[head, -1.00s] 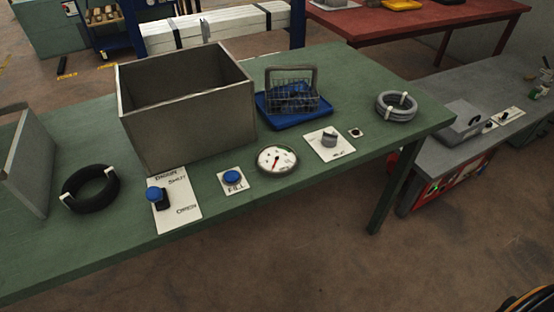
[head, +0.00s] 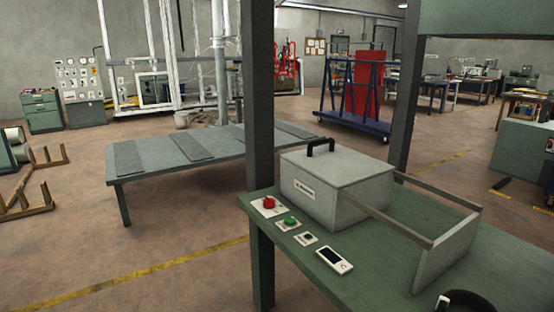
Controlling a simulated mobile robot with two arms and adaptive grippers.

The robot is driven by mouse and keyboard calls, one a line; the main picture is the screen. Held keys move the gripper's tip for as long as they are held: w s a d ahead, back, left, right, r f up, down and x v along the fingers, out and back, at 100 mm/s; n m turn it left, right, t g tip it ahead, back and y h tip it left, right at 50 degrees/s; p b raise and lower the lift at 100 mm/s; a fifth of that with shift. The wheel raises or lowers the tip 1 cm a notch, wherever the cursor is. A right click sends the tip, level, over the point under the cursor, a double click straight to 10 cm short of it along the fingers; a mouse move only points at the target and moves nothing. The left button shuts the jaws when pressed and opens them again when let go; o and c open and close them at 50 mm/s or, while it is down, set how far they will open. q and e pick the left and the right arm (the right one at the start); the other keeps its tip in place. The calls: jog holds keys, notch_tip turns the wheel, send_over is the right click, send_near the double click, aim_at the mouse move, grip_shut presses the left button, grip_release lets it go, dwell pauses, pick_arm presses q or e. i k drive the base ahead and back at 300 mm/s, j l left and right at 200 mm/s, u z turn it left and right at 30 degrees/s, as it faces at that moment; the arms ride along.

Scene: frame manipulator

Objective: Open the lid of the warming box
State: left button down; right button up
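The grey box with a label on its front, which looks like the warming box (head: 312,207), stands on the green table right of the middle in the head view. Its flat lid (head: 345,168) lies shut on top. A black handle (head: 320,147) stands up from the lid near its far left edge. I cannot read the label. The inside of the box is hidden.
A red knob (head: 269,203), a green button (head: 289,222), a black button (head: 308,238) and a small display (head: 334,259) line the green table's front. Rails run right from the box to an upright plate (head: 445,256). A dark post (head: 261,130) stands close left of the box.

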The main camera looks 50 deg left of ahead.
aim_at(338, 165)
jog(key=u, duration=1.25)
jog(key=i+j+z, duration=0.15)
jog(key=i+j, duration=0.2)
